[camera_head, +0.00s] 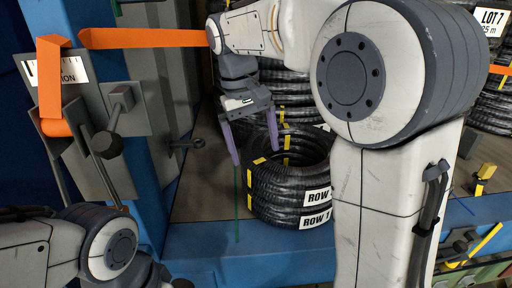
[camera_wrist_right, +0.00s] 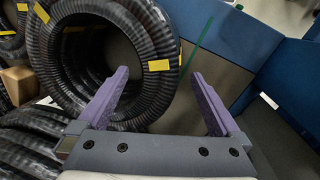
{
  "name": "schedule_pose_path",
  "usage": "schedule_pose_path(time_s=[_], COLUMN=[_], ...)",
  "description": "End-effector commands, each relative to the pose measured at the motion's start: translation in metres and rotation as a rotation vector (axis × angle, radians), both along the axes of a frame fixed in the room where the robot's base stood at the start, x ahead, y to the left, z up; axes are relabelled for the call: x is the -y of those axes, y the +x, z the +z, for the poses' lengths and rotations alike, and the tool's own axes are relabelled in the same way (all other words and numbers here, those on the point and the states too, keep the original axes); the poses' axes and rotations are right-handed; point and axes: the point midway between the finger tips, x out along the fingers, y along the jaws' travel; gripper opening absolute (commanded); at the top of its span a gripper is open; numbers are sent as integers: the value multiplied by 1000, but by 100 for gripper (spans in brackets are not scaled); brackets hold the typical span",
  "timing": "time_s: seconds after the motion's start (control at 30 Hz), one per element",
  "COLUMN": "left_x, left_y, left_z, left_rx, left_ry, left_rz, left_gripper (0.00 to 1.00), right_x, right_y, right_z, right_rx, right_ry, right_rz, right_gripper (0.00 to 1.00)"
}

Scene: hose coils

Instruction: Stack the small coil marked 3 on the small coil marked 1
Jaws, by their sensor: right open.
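Two small black ribbed coils lie one on the other on the floor panel in the head view. The lower coil (camera_head: 284,211) has a "ROW 1" label; the upper coil (camera_head: 265,181) has a "ROW" label whose number my arm hides. Both carry yellow tape. They also show in the right wrist view as a coil stack (camera_wrist_right: 153,92). My right gripper (camera_head: 255,156), with purple fingers, is open at the stack's left wall. One finger appears on the hole side and one outside; contact cannot be told. My left arm is at lower left, its gripper out of view.
A taller coil stack (camera_head: 297,88) stands behind, partly hidden by my right arm. Another stack (camera_head: 490,111) with a "LOT 7" label (camera_head: 490,20) is at the right. A blue beam (camera_head: 240,254) runs along the front. An orange strap (camera_head: 145,38) crosses the upper left.

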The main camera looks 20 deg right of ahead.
Motion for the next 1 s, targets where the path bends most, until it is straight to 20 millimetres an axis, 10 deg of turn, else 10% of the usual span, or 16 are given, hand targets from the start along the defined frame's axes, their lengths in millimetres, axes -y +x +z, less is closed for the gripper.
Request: schedule_pose_path(time_s=[1.0], left_x=[0], left_y=[0], left_z=[3], left_rx=[0], left_ry=[0], left_rz=[0], left_gripper=[50], right_x=[-5], right_y=[2], right_z=[29], right_rx=[0], right_ry=[0], right_rz=[1], right_gripper=[100])
